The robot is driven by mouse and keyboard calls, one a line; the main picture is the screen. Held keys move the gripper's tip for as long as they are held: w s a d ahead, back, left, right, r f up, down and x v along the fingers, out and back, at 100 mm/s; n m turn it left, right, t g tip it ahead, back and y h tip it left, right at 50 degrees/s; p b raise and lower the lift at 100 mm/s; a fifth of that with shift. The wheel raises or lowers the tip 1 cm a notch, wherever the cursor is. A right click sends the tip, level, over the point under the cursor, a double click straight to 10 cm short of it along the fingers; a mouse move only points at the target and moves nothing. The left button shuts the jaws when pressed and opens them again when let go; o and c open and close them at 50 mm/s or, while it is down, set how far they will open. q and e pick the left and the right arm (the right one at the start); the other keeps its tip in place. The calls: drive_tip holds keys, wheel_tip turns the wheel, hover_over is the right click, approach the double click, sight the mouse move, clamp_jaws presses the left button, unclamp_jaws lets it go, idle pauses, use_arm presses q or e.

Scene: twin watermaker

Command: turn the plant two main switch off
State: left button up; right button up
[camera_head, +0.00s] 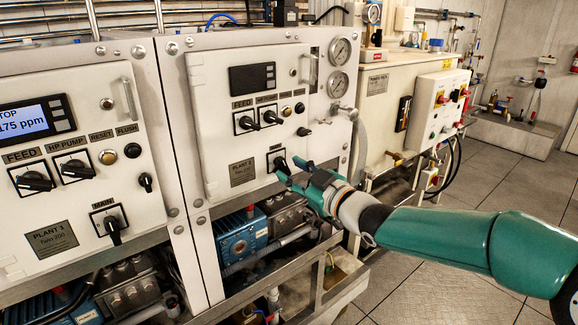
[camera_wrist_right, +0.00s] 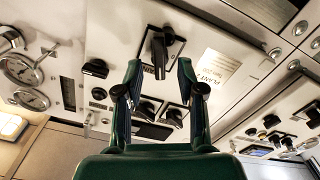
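The plant two main switch (camera_head: 281,163) is a black knob on a square plate at the lower right of the white PLANT 2 panel (camera_head: 220,120). My right gripper (camera_head: 297,172) is in front of it and hides part of it in the head view. In the right wrist view the switch (camera_wrist_right: 159,50) shows just beyond the gap between my two green fingers (camera_wrist_right: 158,75). The fingers are spread apart with nothing held. The knob's handle lies along the vertical of that view. I cannot tell whether a finger touches it. My left gripper is not in view.
The PLANT 1 panel (camera_head: 75,165) stands at the left with its own main switch (camera_head: 112,226). FEED and other knobs (camera_head: 258,119) sit above the plant two main switch. A hose (camera_head: 353,140) runs down right of the panel. Blue pumps (camera_head: 240,233) lie below.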

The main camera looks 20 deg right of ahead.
drive_tip(key=shift+x, duration=0.8)
clamp_jaws()
drive_tip(key=shift+a, duration=0.15)
